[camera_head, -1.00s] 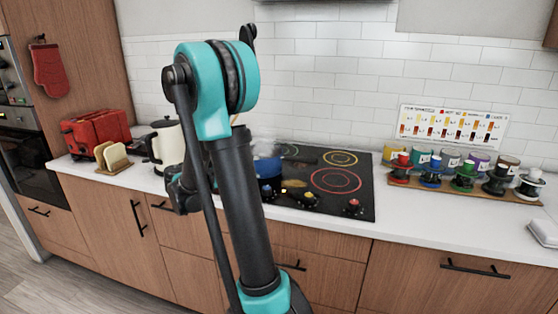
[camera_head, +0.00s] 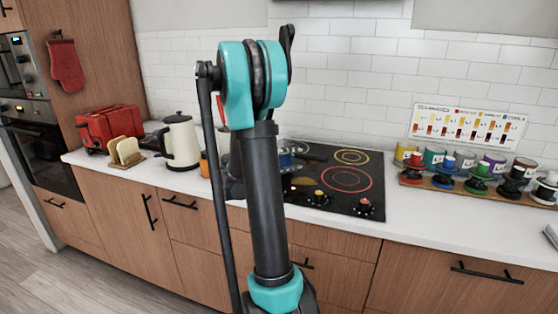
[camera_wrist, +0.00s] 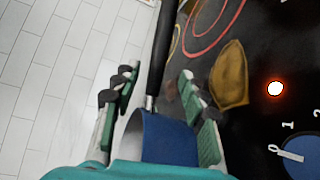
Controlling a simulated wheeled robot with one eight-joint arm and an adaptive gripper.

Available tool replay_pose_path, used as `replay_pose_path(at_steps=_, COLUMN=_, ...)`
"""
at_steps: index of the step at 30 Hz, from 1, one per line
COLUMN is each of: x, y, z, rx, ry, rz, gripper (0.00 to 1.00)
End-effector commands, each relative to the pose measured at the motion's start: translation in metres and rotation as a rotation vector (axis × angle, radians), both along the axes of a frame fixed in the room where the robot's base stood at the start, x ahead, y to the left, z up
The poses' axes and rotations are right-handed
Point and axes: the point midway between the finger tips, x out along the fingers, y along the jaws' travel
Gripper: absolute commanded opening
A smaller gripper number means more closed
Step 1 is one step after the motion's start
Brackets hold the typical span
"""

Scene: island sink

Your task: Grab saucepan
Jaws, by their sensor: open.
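The saucepan is blue with a long black handle. In the wrist view its blue body (camera_wrist: 170,140) lies low between the two fingers, and its handle (camera_wrist: 162,50) runs up past the fingertips. My gripper (camera_wrist: 156,78) is open, with one finger on each side of the saucepan and handle; gaps show beside the handle. In the head view only a bit of the saucepan (camera_head: 286,160) shows on the cooktop, right of my arm. My arm hides most of it, and the fingers are not clear there.
The black cooktop (camera_head: 345,198) has ring burners and front knobs; one light glows red in the wrist view. A brown leaf-shaped piece (camera_wrist: 229,76) lies beside the right finger. A cream kettle (camera_head: 180,141) and red toaster (camera_head: 108,124) stand left. A cup rack (camera_head: 480,192) stands right.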

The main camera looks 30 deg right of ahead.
Motion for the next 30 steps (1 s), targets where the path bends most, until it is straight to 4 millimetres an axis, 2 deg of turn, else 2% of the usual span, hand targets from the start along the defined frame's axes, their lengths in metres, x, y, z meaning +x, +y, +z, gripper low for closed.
replay_pose_path(at_steps=3, x=0.003, y=-0.020, z=0.001, rx=0.000, ry=-0.001, rz=-0.003, gripper=0.43)
replay_pose_path(at_steps=7, x=0.003, y=-0.035, z=-0.001, rx=0.001, ry=0.000, rz=-0.002, gripper=0.43)
replay_pose_path(at_steps=17, x=0.004, y=-0.040, z=-0.002, rx=0.000, ry=0.000, rz=0.000, gripper=0.41)
replay_pose_path(at_steps=27, x=0.004, y=-0.040, z=-0.002, rx=0.000, ry=0.000, rz=0.000, gripper=0.00)
replay_pose_path(at_steps=30, x=0.004, y=-0.040, z=-0.002, rx=0.000, ry=0.000, rz=0.000, gripper=0.00)
